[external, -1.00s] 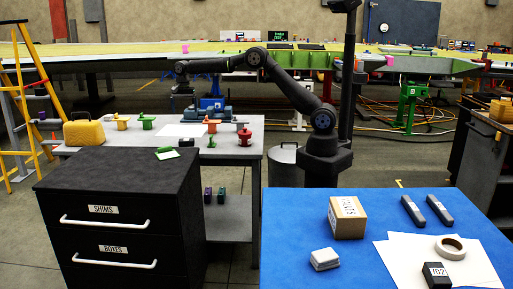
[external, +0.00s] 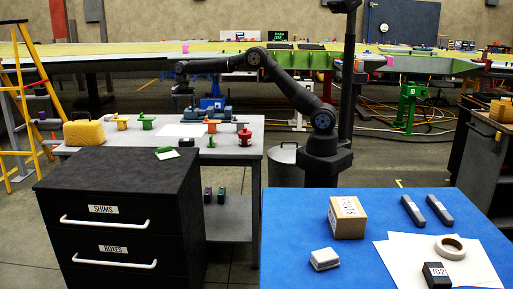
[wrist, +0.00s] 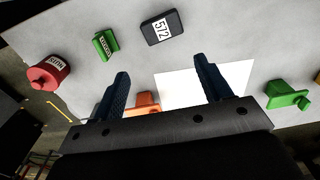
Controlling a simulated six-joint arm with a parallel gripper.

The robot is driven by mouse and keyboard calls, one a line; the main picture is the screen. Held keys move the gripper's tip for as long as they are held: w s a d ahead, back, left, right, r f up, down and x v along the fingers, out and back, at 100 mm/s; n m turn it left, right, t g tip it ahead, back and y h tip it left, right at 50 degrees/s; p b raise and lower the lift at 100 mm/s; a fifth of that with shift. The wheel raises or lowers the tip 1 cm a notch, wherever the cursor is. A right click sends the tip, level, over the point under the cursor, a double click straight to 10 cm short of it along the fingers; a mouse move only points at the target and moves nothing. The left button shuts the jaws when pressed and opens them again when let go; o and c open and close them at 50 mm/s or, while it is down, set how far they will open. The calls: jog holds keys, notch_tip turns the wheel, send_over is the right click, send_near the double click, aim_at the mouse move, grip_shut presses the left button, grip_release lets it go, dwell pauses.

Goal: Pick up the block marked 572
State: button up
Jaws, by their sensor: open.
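The block marked 572 (wrist: 162,27) is dark with a white label and lies on the grey table at the top of the wrist view. My gripper (wrist: 161,66) is open and empty, its two dark fingers apart. The block shows beyond the fingertips, near the middle of the gap, and is not between them. In the external view my gripper (external: 183,90) hangs above the far part of the grey table (external: 225,152).
A green labelled block (wrist: 106,44) and a red labelled part (wrist: 49,73) lie left of the block in the wrist view. White paper (wrist: 235,78), an orange part (wrist: 143,105) and a green part (wrist: 288,95) lie nearer. A black drawer cabinet (external: 120,180) stands before the table.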

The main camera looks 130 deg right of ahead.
jog(key=n+t+h, duration=0.3)
jog(key=n+t, duration=0.1)
jog(key=n, duration=1.5)
send_near(187, 139)
jog(key=shift+n, duration=0.3)
jog(key=x, duration=0.4)
jog(key=shift+a+f, duration=0.3)
jog(key=shift+f, duration=0.1)
jog(key=shift+x, duration=2.6)
jog(key=shift+w+d+r, duration=0.1)
jog(key=shift+w+d, duration=0.05)
jog(key=shift+w, duration=0.05)
jog(key=shift+c, duration=0.2)
jog(key=shift+r, duration=0.1)
jog(key=c, duration=1.4)
